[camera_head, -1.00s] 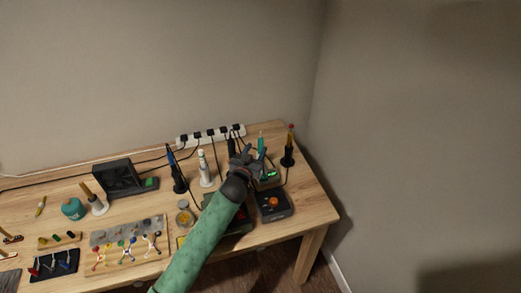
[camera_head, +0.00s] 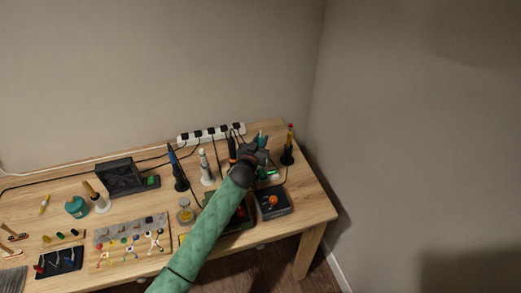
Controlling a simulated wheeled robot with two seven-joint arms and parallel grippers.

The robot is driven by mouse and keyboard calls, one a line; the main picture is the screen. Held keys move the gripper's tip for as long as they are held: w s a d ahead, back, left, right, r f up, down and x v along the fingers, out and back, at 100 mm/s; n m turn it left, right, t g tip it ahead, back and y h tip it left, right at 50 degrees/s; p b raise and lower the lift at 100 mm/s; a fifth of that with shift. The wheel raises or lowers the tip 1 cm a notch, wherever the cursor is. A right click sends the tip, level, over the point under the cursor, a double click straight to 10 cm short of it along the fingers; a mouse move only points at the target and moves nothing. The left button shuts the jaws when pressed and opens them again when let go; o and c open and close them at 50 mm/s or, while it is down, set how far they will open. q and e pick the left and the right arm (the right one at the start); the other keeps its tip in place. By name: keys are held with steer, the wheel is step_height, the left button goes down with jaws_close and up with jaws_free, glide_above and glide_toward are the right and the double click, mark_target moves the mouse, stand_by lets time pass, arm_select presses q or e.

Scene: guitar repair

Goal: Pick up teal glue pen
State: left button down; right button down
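The teal glue pen (camera_head: 260,133) stands upright near the back right of the workbench, and its top shows just behind my gripper. My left gripper (camera_head: 262,143) reaches in over the bench on its green-sleeved arm, with its dark fingers right at the pen. The fingers and the pen overlap in this view, so I cannot tell whether they touch or have closed on it. The lower part of the pen is hidden by the gripper. My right gripper is not in view.
A red-tipped tool in a black stand (camera_head: 287,156) is close on the right. A blue pen-like tool (camera_head: 177,170) and a white one (camera_head: 206,167) stand to the left. A dark box with an orange knob (camera_head: 273,201) sits in front. A white power strip (camera_head: 211,133) lies behind.

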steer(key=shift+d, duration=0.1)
